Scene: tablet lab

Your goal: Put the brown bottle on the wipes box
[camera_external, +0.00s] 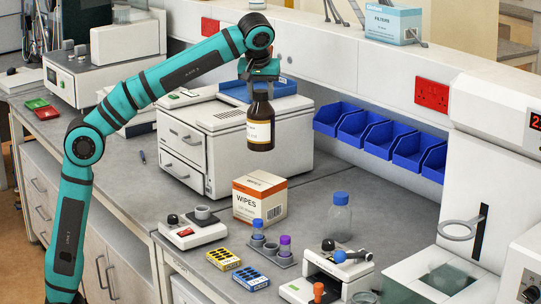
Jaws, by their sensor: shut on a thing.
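The brown bottle (260,124) has a white label and hangs upright in the air. My gripper (260,84) is shut on it near its top; the jaws hide part of the bottle's neck. The wipes box (259,202) is white and orange and stands on the grey bench below the bottle. A clear gap shows between the bottle's base and the box top in this view. The box's top (260,181) looks bare.
A white printer-like machine (197,145) with a blue tray (262,88) stands behind the box. A clear bottle with a blue cap (340,217), a vial holder (270,250) and a small device (190,232) surround the box. Blue bins (385,135) line the wall.

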